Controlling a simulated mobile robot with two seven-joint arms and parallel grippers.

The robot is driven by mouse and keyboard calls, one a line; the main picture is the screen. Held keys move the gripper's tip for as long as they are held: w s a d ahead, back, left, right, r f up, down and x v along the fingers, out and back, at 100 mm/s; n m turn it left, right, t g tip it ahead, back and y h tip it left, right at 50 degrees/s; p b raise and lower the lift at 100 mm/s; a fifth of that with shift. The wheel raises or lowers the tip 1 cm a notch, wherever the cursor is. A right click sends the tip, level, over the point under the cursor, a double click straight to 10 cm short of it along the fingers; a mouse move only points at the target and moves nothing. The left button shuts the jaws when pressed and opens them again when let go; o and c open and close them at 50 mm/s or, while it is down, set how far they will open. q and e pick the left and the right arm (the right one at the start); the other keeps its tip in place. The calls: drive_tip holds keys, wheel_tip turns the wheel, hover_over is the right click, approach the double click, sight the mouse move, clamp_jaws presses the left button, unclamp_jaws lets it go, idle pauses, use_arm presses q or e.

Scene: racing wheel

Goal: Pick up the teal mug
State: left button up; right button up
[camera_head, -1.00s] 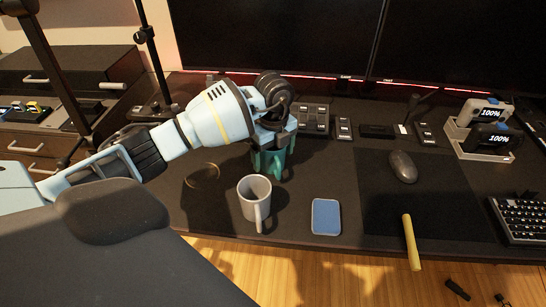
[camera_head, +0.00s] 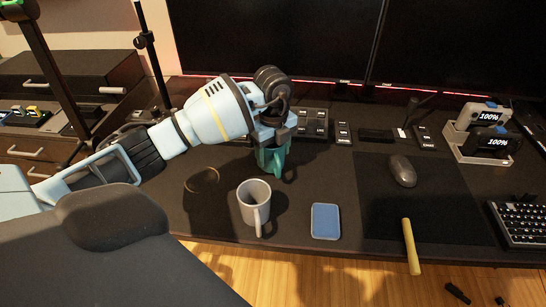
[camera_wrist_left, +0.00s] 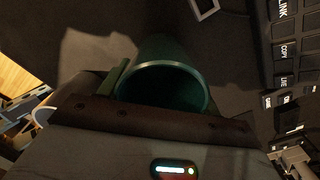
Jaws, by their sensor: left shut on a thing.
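The teal mug (camera_head: 272,160) is on the far side of the grey mug in the head view, partly hidden by my left gripper (camera_head: 273,143). The gripper comes down on the mug from above and is shut on it. In the left wrist view the mug's round rim and dark inside (camera_wrist_left: 172,85) show between the fingers. The mug appears to be slightly above the dark desk (camera_head: 320,170), though its base is hard to make out. My right gripper is not in view.
A grey mug (camera_head: 253,206) stands close in front of the teal mug. A blue pad (camera_head: 325,221), a yellow stick (camera_head: 411,247) and a mouse (camera_head: 402,170) lie to the right. Button panels (camera_head: 313,121) and monitors (camera_head: 275,40) are behind.

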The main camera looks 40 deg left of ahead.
use_arm(q)
wheel_tip(320, 180, up, 8)
drive_tip(key=shift+f, duration=0.1)
idle(0.4)
